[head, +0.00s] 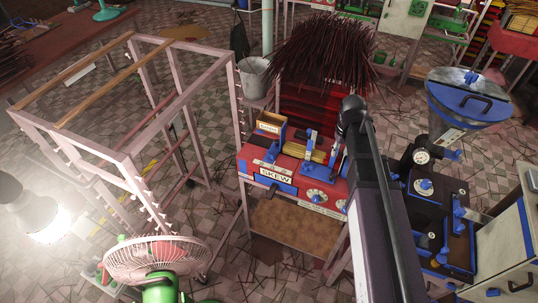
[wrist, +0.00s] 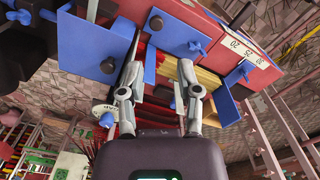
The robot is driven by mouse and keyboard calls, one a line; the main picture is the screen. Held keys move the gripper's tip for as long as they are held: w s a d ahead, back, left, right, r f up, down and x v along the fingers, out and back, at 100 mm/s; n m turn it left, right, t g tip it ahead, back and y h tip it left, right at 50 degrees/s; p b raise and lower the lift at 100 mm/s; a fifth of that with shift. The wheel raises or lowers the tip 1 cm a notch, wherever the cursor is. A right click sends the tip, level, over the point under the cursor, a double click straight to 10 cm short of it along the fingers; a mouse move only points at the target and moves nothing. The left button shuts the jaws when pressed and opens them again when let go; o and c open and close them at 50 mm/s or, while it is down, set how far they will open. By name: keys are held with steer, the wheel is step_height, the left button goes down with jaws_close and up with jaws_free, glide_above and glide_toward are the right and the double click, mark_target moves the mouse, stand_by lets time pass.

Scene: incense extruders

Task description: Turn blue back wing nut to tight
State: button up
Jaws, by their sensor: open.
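In the wrist view my gripper (wrist: 158,68) is open and empty, its two fingers spread in front of the extruder. None is between the fingers. I cannot tell which is the back one, or how tight any is. In the head view the red and blue extruder (head: 277,177) marked SKEW stands on a bench, and my arm hides part of it.
Blue plates (wrist: 94,44) stand close around the fingers. In the head view, a bundle of dark sticks (head: 322,50) rises behind the extruder. A blue-topped hopper machine (head: 468,98) stands right, a pink frame (head: 120,150) left and a fan (head: 157,258) lower left.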

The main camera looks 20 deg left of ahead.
steer(key=w+a+f+n+b, duration=0.1)
steer(key=w+a+n, duration=0.1)
steer(key=a, duration=0.6)
steer(key=w+a+f+n+b, duration=0.1)
steer(key=w+a+n, duration=0.15)
steer(key=a, duration=0.55)
steer(key=n, duration=0.2)
glide_above(270, 153)
steer(key=f, duration=0.1)
steer(key=shift+w+m+b, duration=0.15)
steer(key=shift+m+b, duration=0.1)
steer(key=shift+b, duration=0.05)
steer(key=shift+f, duration=0.15)
step_height(270, 153, down, 14)
steer(key=b, duration=1.3)
steer(key=shift+r+b, duration=0.25)
steer(key=shift+b, duration=0.15)
steer(key=shift+c, duration=0.2)
